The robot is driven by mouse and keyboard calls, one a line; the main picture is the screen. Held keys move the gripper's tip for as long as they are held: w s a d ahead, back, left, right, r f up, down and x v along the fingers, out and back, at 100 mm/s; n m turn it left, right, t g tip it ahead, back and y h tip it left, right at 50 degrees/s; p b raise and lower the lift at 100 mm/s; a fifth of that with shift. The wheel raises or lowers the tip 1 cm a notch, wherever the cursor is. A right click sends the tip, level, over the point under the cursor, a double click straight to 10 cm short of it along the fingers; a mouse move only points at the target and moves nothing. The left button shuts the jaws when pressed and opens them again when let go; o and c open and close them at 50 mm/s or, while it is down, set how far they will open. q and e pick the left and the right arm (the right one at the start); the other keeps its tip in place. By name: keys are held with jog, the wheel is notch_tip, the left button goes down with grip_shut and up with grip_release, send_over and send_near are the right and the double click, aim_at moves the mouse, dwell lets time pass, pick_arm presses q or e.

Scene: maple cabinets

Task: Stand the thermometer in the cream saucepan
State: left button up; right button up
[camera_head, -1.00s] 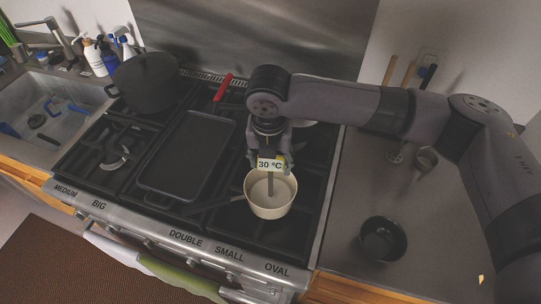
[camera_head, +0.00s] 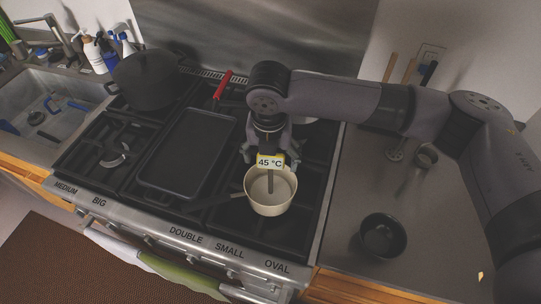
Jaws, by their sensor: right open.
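The cream saucepan (camera_head: 269,207) stands on the front right of the stove, its handle pointing left. The thermometer (camera_head: 270,162) stands upright in it, with its stem reaching down inside the pan and its yellow-edged display reading 45 °C. My right gripper (camera_head: 269,153) is open just above and behind the display, with a finger on either side. I cannot tell whether it touches the thermometer. My left gripper is out of view.
A black griddle (camera_head: 188,153) and a dark lidded pot (camera_head: 149,82) sit on the stove to the left. The sink (camera_head: 45,118) is at far left.

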notch_tip(320, 180, up, 12)
jog(key=s, duration=0.1)
jog(key=shift+s, duration=0.2)
jog(key=shift+a+f, duration=0.1)
